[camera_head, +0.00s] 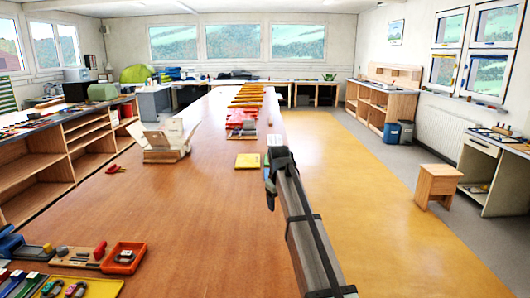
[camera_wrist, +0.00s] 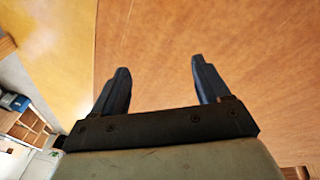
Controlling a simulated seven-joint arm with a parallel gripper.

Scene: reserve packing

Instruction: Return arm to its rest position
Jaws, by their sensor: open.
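My gripper (camera_wrist: 160,82) shows in the wrist view with its two dark fingers spread apart and nothing between them. Beyond the fingers lie the brown table top (camera_wrist: 220,35) and, to the left, the yellow-orange floor (camera_wrist: 65,45). In the head view my arm reaches up from the bottom right along the right edge of the long table (camera_head: 190,215). The gripper end (camera_head: 272,172) is dark and seen from behind; its fingers are hard to make out there.
An open cardboard box (camera_head: 166,146) stands on the table left of my arm. A yellow item (camera_head: 247,161) lies just beyond the gripper. An orange tray (camera_head: 124,258) and small tools are at the front left. A wooden stool (camera_head: 437,184) stands right. The table's middle is clear.

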